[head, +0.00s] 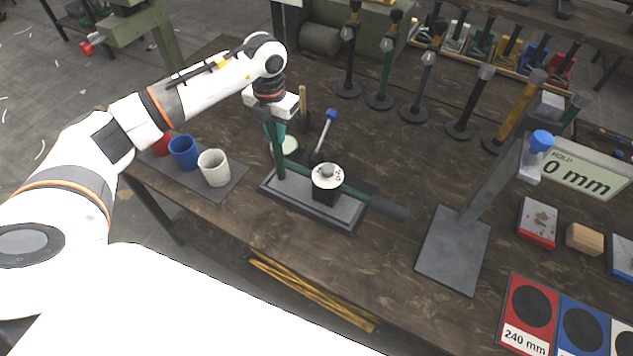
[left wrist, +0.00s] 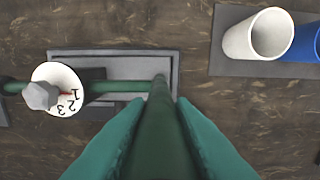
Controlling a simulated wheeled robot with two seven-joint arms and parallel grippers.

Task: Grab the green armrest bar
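A green bar stands upright (head: 277,150) at the left end of a grey-topped base (head: 345,212). In the left wrist view the upright green bar (left wrist: 160,135) runs between my teal fingers. A level green bar (head: 352,192) with a dark grip at its right end crosses the base. A white numbered dial with a grey knob (head: 327,177) sits over this level bar. My left gripper (head: 276,128) is around the upright bar, and its fingers lie close against both sides, apparently shut on it. My right gripper is in neither view.
White (head: 214,168) and blue (head: 184,152) cups and a partly hidden red one stand on a mat at left. A blue-knobbed lever (head: 326,135) stands close behind the base. A tilted grey post (head: 490,190) on a plate is to the right. Several upright stands line the back.

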